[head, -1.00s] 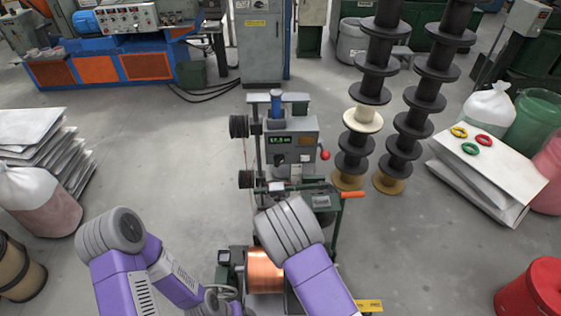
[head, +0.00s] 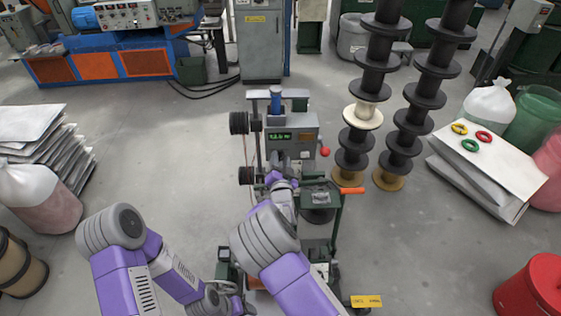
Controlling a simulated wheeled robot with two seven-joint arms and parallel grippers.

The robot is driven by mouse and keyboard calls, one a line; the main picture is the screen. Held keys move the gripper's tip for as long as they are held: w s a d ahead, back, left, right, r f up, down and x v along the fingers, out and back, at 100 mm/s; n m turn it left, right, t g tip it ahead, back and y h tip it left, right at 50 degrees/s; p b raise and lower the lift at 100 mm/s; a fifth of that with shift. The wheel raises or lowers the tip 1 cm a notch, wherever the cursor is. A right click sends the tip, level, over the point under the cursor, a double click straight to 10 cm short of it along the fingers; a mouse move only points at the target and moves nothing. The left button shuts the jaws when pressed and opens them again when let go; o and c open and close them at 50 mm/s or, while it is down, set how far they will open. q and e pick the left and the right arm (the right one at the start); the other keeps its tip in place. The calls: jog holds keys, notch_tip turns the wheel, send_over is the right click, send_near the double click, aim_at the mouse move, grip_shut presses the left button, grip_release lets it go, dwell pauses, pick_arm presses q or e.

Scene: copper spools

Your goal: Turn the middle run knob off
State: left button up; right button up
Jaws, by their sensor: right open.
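The grey machine (head: 306,124) stands upright at the centre of the head view, with a green lit display (head: 279,136) and a red ball knob (head: 325,152) on its right side. My right gripper (head: 281,173) is in front of the lower part of its control panel and is open. It is small in the picture, and I cannot tell whether it touches a knob. The middle run knob cannot be made out; the gripper and wrist cover part of the panel. My left arm is bent low at the left, and its fingers do not show.
A green cart (head: 333,216) with an orange handle (head: 348,190) stands at the machine's right front. Stacked black spools (head: 377,82) rise right of it. White sheets (head: 38,135) lie at left, a red drum (head: 535,287) at lower right.

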jog(key=shift+w, duration=0.1)
grip_shut()
dwell(0.4)
jog(key=shift+n+b, duration=0.8)
jog(key=shift+n, duration=0.5)
jog(key=n+b, duration=0.1)
jog(key=n, duration=0.2)
jog(key=n+b, duration=0.1)
jog(key=n, duration=0.3)
jog(key=n+b, duration=0.1)
jog(key=n, duration=0.3)
jog(key=shift+a, duration=0.35)
jog(key=shift+n, duration=0.3)
